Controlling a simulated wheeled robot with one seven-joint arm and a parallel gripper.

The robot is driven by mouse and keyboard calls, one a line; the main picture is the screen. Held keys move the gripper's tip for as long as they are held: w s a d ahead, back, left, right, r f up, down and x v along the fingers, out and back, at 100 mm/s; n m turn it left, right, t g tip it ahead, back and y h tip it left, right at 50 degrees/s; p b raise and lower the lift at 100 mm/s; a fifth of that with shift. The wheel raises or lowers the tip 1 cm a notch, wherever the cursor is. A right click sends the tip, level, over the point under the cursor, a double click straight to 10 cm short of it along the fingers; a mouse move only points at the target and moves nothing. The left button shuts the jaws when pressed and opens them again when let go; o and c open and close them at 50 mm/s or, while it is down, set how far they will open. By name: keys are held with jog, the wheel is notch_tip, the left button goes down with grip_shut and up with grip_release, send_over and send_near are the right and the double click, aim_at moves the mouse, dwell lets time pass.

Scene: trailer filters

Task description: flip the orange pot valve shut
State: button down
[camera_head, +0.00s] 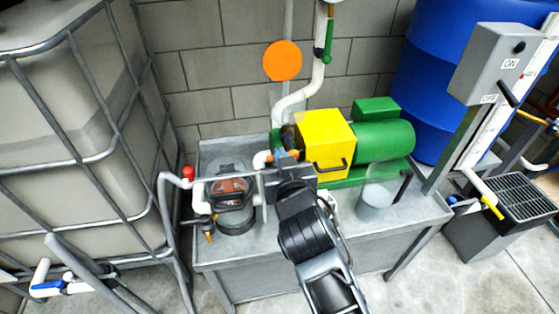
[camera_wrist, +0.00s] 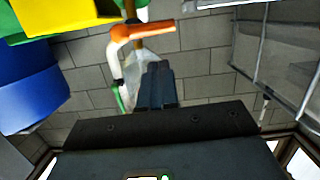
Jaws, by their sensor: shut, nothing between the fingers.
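The orange pot valve handle (camera_wrist: 148,31) is a bent lever near the top of the wrist view, beside a brass-coloured stem. In the head view only a small orange part (camera_head: 294,155) shows, left of the yellow pump cover; my gripper partly hides the rest. My gripper (camera_head: 283,158) is shut and empty, close to the handle. In the wrist view its fingertips (camera_wrist: 158,66) are together just below the handle, with a small gap in the picture; I cannot tell whether they touch. The dark strainer pot (camera_head: 233,212) with a clear lid stands left of my gripper.
The yellow cover (camera_head: 326,142) and green motor (camera_head: 385,143) stand close on the right. A caged tank (camera_head: 85,130) is at left, a blue barrel (camera_head: 420,100) at right.

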jog(key=s+d+f+m+h, duration=0.1)
jog(key=s+d, duration=0.4)
jog(key=s, duration=0.5)
jog(key=s+d+f, duration=0.1)
jog(key=s+d, duration=0.5)
jog(key=s, duration=0.3)
jog(key=s+d+f+m+h, duration=0.1)
jog(key=s+d, duration=0.4)
jog(key=s, duration=0.5)
jog(key=s+d+r+h+p, duration=0.1)
jog(key=s+d+r, duration=0.3)
jog(key=s, duration=0.4)
jog(key=s+d+r+m+h, duration=0.1)
jog(key=s+d+r, duration=0.3)
jog(key=s, duration=0.5)
jog(key=shift+d+r+p, duration=0.2)
jog(key=shift+d+p, duration=0.15)
jog(key=shift+d, duration=0.25)
jog(key=shift+s, duration=0.1)
